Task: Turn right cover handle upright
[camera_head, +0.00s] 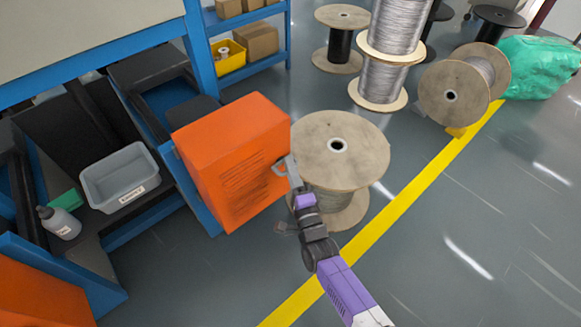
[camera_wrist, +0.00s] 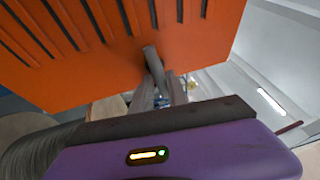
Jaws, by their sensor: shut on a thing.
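The orange cover (camera_head: 228,160) with dark vent slots stands in the middle of the head view, and its slotted face (camera_wrist: 110,45) fills the top of the wrist view. A small grey handle (camera_head: 280,166) is at its right edge; it also shows as a short grey bar (camera_wrist: 152,58) in the wrist view. My gripper (camera_head: 290,168) is shut on this handle, reaching it from the lower right. In the wrist view the fingers (camera_wrist: 162,92) meet around the bar's near end. The fingers partly hide the handle, so its exact angle is hard to tell.
A large wooden cable spool (camera_head: 345,160) stands close behind and right of my gripper. A grey bin (camera_head: 120,178) and a bottle (camera_head: 60,222) sit on the machine at left. Another orange panel (camera_head: 40,300) is at lower left. Open floor with a yellow line (camera_head: 400,205) lies right.

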